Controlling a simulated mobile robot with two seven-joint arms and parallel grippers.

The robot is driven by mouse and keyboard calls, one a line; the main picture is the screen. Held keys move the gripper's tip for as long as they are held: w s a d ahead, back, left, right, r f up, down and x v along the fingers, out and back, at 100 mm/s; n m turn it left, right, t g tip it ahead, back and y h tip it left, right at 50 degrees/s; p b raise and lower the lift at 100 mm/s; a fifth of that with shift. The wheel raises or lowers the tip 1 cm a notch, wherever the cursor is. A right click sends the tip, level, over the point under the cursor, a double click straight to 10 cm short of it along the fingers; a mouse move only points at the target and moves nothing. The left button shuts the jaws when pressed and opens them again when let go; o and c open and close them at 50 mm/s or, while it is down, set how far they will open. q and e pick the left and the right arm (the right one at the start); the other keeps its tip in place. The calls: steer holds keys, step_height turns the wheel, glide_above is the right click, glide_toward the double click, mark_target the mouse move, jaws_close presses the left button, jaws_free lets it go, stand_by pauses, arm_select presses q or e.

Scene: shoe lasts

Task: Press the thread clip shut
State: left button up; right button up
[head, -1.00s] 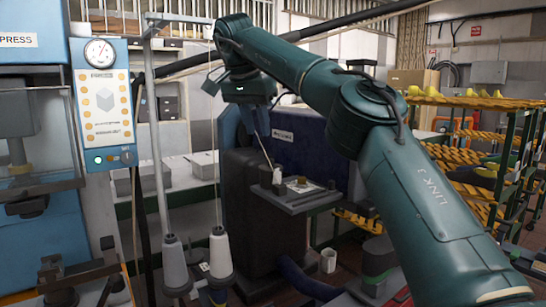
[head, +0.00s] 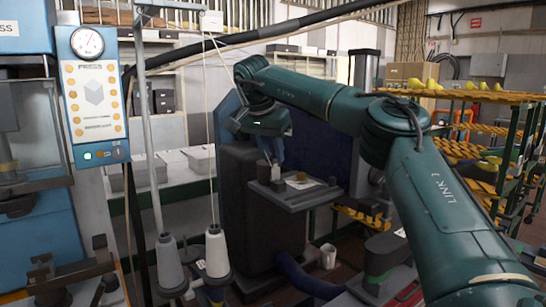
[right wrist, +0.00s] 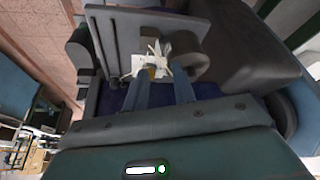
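I cannot pick out the thread clip for certain. My right gripper (head: 271,162) is low over the small dark work plate (head: 303,200), just above a small whitish block (head: 276,170). In the right wrist view, the two fingers of this gripper (right wrist: 163,84) stand apart, with nothing visibly held between them. Beyond the fingertips are tangled white strands (right wrist: 158,48), a small yellowish piece (right wrist: 152,71) and a grey round part (right wrist: 187,54). My left gripper is not in view.
A blue press panel with a gauge (head: 88,42) stands at the left. A dark machine body (head: 240,215) stands left of the work plate. A rack with yellow lasts (head: 470,100) is at the right. A white mug (head: 328,256) is below the plate.

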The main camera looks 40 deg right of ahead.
steer(key=shift+x, duration=0.9)
jaws_close()
